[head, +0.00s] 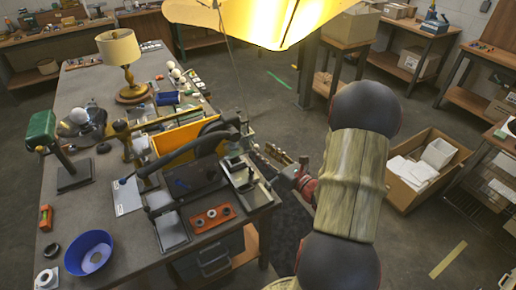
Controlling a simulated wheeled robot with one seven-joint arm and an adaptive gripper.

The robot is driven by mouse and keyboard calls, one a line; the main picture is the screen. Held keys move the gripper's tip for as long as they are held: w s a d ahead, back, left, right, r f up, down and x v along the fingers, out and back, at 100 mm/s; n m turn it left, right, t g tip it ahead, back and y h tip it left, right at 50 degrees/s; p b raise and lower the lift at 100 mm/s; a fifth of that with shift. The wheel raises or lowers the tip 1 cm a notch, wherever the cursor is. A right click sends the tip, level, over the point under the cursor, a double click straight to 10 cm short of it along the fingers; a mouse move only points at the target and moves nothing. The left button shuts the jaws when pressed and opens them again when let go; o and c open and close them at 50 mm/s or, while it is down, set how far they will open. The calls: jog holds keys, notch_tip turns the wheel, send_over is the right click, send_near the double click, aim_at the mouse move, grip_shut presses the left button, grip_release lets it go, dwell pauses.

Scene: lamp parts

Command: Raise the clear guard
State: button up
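A dark bench machine (195,180) with a curved black arm stands near the right edge of the workbench. A small metal fixture (243,174) with a tray-like base sits at its right side. I cannot clearly pick out the clear guard; it may be see-through and lost among these parts. My arm rises at the right of the view. What seems to be my gripper (297,172) shows small and partly hidden behind the arm, just right of the bench edge. It appears apart from the machine. Its fingers are too small to read.
The workbench (132,205) carries a lamp (122,62), a yellow bin (185,137), a blue bowl (90,253), an orange block with dark holes (212,218) and a green-headed stand (55,145). A yellow shade overhangs the top. An open cardboard box (425,170) stands on the floor at right.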

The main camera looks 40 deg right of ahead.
jog(key=s, duration=0.7)
jog(key=shift+a, duration=0.2)
